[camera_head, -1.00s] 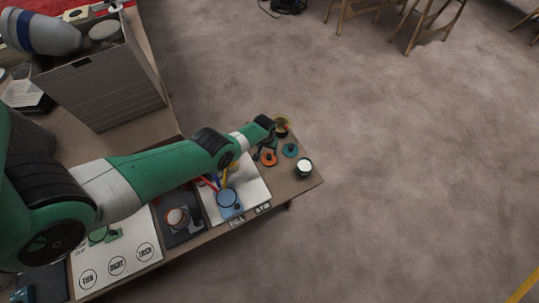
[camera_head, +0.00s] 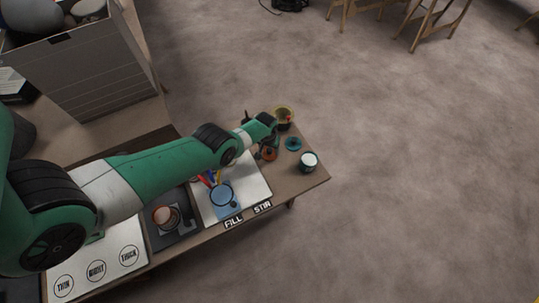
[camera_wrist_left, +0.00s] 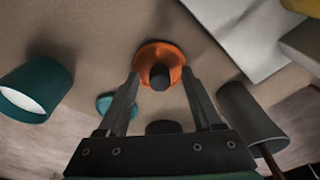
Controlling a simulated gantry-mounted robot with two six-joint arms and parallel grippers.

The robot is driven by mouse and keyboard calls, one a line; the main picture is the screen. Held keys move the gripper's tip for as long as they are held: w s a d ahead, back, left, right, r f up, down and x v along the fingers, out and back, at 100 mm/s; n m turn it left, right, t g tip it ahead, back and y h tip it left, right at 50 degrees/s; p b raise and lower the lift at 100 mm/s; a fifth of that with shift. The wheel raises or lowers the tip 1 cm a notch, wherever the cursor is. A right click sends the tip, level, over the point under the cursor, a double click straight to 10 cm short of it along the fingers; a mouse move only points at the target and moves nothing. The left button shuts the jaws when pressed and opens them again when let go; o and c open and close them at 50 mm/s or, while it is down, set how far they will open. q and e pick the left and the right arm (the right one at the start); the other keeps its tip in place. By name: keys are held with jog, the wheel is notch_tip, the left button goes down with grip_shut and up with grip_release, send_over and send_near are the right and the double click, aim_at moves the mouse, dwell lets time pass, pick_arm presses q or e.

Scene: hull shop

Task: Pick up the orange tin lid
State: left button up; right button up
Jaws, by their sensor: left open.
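The orange tin lid (camera_head: 269,154) lies on the table near its right end, partly hidden by my left arm. In the left wrist view the lid (camera_wrist_left: 172,52) is a round orange disc with a dark knob (camera_wrist_left: 160,77) in its middle. My left gripper (camera_wrist_left: 160,78) is open, its two fingers spread on either side of the knob as seen from the wrist. Nothing is held. I cannot tell how far the fingertips are above the lid. In the head view my left gripper (camera_head: 261,152) is right beside the lid and mostly hidden by the wrist.
A teal lid (camera_head: 293,143) lies close right of the orange one. A blue cup (camera_head: 221,194) stands on a white mat (camera_head: 252,185).

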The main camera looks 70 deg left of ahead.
aim_at(270, 149)
pick_arm(q)
grip_shut()
jog(key=shift+r, duration=0.1)
dwell(0.3)
jog(key=shift+r+p, duration=0.6)
jog(key=shift+p, duration=0.05)
notch_tip(270, 149, up, 3)
jog(key=p, duration=0.2)
jog(key=shift+f+p, duration=0.2)
jog(key=shift+p, duration=0.1)
jog(key=s+d+r+p, duration=0.9)
jog(key=d+p, duration=0.1)
jog(key=p, duration=0.9)
jog(key=shift+d, duration=0.3)
